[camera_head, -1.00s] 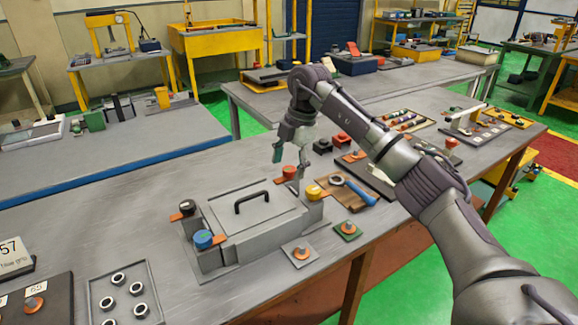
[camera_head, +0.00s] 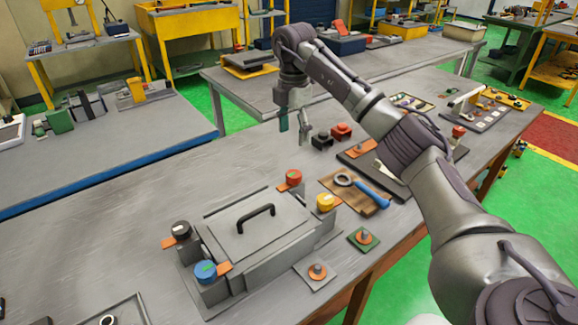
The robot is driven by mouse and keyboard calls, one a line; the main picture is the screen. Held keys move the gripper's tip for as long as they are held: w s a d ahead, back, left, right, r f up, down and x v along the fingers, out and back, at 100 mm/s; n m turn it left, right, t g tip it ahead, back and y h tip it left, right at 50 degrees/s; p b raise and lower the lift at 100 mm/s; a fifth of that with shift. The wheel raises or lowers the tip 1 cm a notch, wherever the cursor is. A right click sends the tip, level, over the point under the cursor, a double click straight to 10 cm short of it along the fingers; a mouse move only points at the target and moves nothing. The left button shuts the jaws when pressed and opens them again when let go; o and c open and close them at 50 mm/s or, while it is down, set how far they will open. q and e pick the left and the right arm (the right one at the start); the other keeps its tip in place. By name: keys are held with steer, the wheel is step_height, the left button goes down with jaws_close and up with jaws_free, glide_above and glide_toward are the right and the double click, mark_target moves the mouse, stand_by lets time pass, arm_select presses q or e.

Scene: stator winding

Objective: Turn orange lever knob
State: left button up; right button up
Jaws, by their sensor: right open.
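A grey box (camera_head: 258,243) with a black lid handle (camera_head: 256,216) sits on the workbench. Flat orange levers show beside the black and blue knobs, and a small orange piece shows beside the orange-red one. I cannot tell which is the named knob. My right gripper (camera_head: 296,127) is open and empty, pointing down above and behind the orange-red knob, apart from it. My left gripper is not in view.
A wooden board (camera_head: 343,199) with a blue-handled ring tool (camera_head: 366,191) lies right of the box. Small plates (camera_head: 318,275) with orange pieces lie in front. Black (camera_head: 322,142) and red (camera_head: 342,131) blocks stand right of my gripper.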

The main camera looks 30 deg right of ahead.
steer(key=p, duration=0.1)
glide_above(294, 173)
steer(key=f, duration=0.5)
steer(key=shift+s+a, duration=0.1)
steer(key=shift+s, duration=0.15)
steer(key=f+p, duration=0.1)
steer(key=f, duration=0.5)
steer(key=shift+w, duration=0.2)
steer(key=shift+f, duration=0.55)
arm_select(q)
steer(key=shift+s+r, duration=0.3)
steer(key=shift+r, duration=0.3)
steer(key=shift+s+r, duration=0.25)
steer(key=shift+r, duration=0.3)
arm_select(e)
steer(key=shift+f, duration=0.15)
steer(key=shift+c, duration=0.6)
steer(key=c, duration=1)
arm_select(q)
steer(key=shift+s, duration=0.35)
